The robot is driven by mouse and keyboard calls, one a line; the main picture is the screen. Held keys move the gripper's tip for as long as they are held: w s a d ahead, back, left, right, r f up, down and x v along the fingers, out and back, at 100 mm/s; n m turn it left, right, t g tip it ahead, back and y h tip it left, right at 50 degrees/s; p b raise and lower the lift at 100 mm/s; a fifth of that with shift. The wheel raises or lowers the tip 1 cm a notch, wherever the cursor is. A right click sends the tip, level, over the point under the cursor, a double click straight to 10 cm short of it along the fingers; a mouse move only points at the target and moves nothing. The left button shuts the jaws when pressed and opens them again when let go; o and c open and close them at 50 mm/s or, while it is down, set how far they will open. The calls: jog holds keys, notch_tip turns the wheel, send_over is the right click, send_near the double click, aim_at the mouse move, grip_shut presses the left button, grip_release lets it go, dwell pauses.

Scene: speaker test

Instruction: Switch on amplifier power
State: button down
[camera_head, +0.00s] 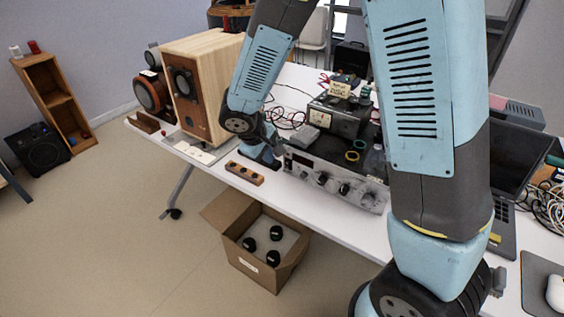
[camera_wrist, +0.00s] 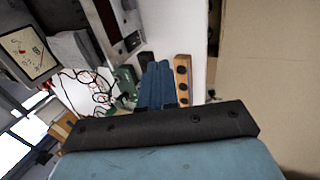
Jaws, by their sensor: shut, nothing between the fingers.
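The amplifier (camera_head: 340,184) has a silver front panel with several black knobs and a dark display window, and faces the table's front edge. Part of its panel also shows at the top of the wrist view (camera_wrist: 112,22). My gripper (camera_head: 266,158) is at the left end of the amplifier, low over the table and partly hidden by my arm. In the wrist view my gripper (camera_wrist: 156,72) has its blue fingers together with nothing between them. I cannot tell whether it touches the amplifier. The power switch cannot be made out.
A wooden strip with dark knobs (camera_head: 244,173) lies left of my gripper. A wooden speaker (camera_head: 205,95) stands further left. A meter box (camera_head: 336,118) and cables are behind. A cardboard box (camera_head: 262,271) with dark round parts is on the floor. A laptop (camera_head: 520,158) stands right.

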aim_at(287, 165)
jog(key=x, duration=0.9)
jog(key=shift+w+d+f, duration=0.25)
jog(key=shift+w+d, duration=0.6)
jog(key=shift+w, duration=0.25)
jog(key=shift+w+d+r, duration=0.1)
jog(key=shift+w+d, duration=0.35)
jog(key=shift+w, duration=0.15)
jog(key=shift+w+d+r, duration=0.2)
jog(key=shift+w+d, duration=0.05)
jog(key=shift+w, duration=0.1)
